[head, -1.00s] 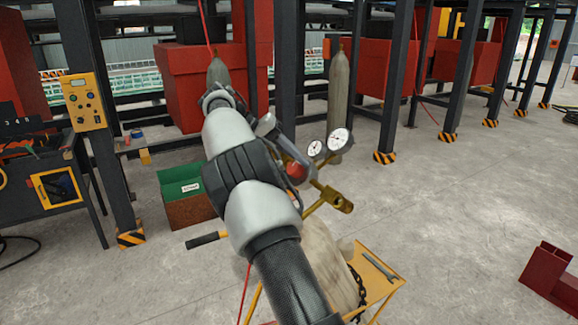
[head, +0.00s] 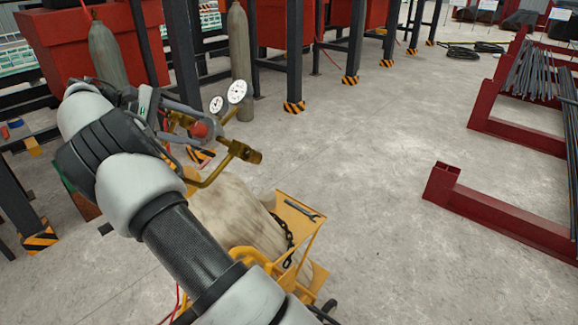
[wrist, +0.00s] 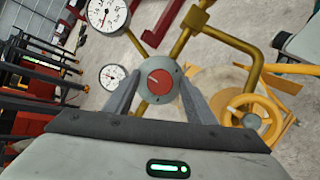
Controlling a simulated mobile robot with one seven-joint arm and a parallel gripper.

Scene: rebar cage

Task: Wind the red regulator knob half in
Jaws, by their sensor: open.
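The red regulator knob (wrist: 159,82) is a round red disc with a pale mark, set in a grey ring, in the middle of the wrist view. In the head view the red knob (head: 200,129) shows just right of my wrist. My gripper (wrist: 158,90) is open, with one finger on each side of the knob. I cannot tell whether the fingers touch it. Two white dial gauges, a larger one (wrist: 107,12) and a smaller one (wrist: 112,77), sit beside the knob on brass pipes.
A brass fitting (head: 243,151) sticks out right of the knob. Below is a yellow cart (head: 300,222) with a pale cylinder, a chain and a wrench (head: 303,209). A yellow handwheel (wrist: 255,115) lies right of my gripper. Open floor extends right to red steel racks (head: 490,212).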

